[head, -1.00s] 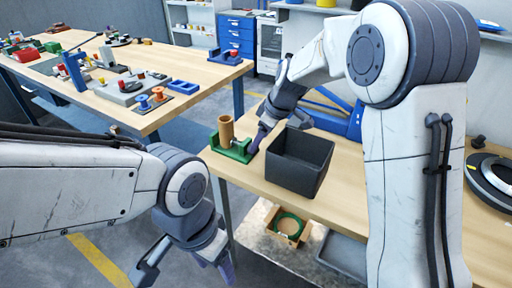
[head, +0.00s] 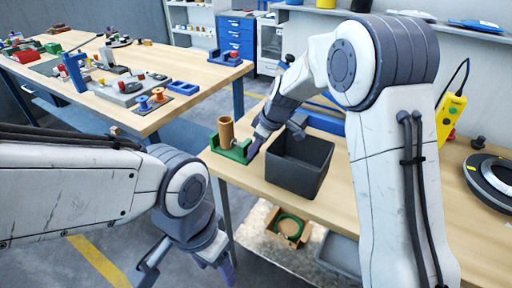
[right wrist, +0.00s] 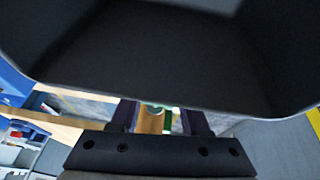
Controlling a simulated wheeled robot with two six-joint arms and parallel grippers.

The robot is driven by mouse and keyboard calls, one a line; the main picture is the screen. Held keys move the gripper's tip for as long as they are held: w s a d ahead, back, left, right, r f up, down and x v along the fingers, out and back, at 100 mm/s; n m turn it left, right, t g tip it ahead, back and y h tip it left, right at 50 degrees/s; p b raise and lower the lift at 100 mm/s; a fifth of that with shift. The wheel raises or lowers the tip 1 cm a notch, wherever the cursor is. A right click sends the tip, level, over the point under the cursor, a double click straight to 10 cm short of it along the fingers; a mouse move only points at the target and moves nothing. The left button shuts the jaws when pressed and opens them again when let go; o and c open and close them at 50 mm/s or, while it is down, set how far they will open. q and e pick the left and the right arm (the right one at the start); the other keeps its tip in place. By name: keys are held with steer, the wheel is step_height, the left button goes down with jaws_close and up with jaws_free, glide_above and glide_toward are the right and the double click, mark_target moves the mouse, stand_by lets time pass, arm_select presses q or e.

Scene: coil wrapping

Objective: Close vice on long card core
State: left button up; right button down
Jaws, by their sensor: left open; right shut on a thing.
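The green vice (head: 236,153) stands near the left edge of the right-hand table. The brown card core (head: 226,131) stands upright in it, between its upright parts. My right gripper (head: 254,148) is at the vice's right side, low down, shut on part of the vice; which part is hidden. In the right wrist view, the tan core (right wrist: 152,121) and a bit of green vice (right wrist: 168,120) show between the two fingers. Whether the jaws touch the core cannot be told. My left gripper (head: 187,268) is open and empty, low in front of the table.
A black bin (head: 298,168) stands right beside the vice and fills most of the right wrist view. A box with a green ring (head: 289,228) is below the table. A yellow pendant (head: 449,117) and a dark ring (head: 490,182) are at the right.

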steer(key=shift+w+d+g+y, duration=0.15)
steer(key=shift+w+g+y, duration=0.05)
steer(key=shift+g+y, duration=0.25)
steer(key=shift+w+d+m+g+y+p, duration=0.1)
steer(key=shift+m+g+y+p, duration=0.35)
steer(key=shift+g+p, duration=0.35)
steer(key=shift+g+y, duration=0.3)
steer(key=shift+g, duration=0.05)
steer(key=shift+c, duration=1.9)
jaws_free()
steer(key=v, duration=1)
steer(key=shift+r, duration=0.2)
steer(key=shift+d, duration=0.1)
